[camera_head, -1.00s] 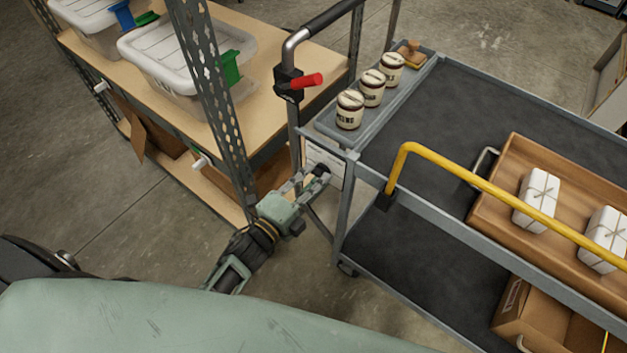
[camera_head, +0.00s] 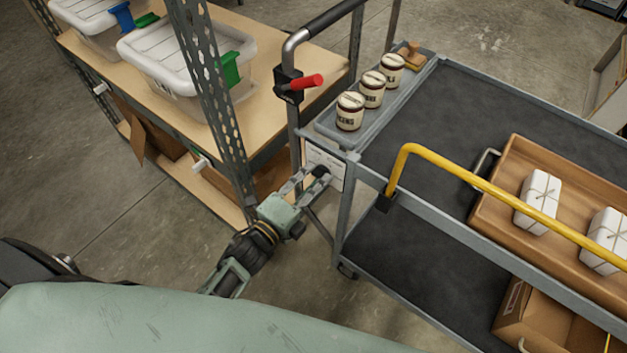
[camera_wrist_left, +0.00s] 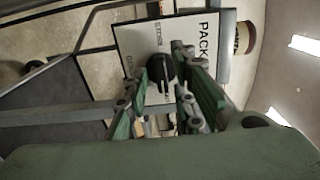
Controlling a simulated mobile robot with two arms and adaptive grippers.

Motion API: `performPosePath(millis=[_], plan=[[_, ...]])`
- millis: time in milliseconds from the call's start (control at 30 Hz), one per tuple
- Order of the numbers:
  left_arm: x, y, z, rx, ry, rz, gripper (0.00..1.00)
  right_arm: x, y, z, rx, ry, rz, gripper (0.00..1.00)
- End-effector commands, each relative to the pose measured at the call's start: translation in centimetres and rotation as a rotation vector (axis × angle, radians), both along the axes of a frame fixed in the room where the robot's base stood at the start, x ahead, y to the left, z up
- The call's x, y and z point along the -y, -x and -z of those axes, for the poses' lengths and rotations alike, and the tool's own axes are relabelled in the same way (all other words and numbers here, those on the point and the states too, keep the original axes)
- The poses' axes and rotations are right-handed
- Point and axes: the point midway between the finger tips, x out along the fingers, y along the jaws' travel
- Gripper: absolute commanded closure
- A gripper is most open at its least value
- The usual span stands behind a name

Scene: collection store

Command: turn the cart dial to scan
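The cart dial (camera_wrist_left: 160,73) is a black knob on a white lettered panel, which shows at the cart's near left end in the head view (camera_head: 326,166). In the left wrist view "PACK" reads beside the knob; other words are small and partly hidden by the knob and fingers. My left gripper (camera_wrist_left: 161,78) has its two green fingers on either side of the knob, closed in against it. In the head view the left gripper (camera_head: 313,179) reaches up to the panel from below left. The pointer's setting is not clear. My right gripper is not in view.
The grey cart (camera_head: 440,100) carries several things: three labelled jars (camera_head: 371,90), a wooden tray (camera_head: 500,180) with white tied parcels, and a yellow rail (camera_head: 480,185). A red lever (camera_head: 306,82) sits on the handle post. A shelf (camera_head: 280,60) with bins stands close left of my gripper.

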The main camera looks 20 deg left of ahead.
Motion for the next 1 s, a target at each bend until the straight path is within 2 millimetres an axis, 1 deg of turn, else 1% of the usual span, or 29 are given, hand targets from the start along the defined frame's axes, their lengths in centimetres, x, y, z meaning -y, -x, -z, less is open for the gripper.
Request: performPosePath(millis=[233,300,433,567,800,900,1000], plan=[[0.0,-0.1,-0.1,0.002,0.002,0.000,0.71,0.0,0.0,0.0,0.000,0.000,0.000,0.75],[0.0,0.0,-0.1,0.002,0.002,0.000,0.71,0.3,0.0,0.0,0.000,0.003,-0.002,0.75],[-0.3,0.8,0.0,0.000,0.002,0.000,0.71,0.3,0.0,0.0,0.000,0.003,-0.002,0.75],[-1.0,3.0,0.0,-0.002,0.002,0.001,0.71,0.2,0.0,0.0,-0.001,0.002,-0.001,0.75],[-2.8,7.9,0.0,-0.003,0.001,0.000,0.71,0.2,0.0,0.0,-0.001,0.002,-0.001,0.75],[-3.4,9.4,0.0,0.000,0.001,0.000,0.71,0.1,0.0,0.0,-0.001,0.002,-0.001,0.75],[-3.8,10.5,-0.1,0.001,0.001,0.000,0.71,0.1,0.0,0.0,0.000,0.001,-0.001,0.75]])
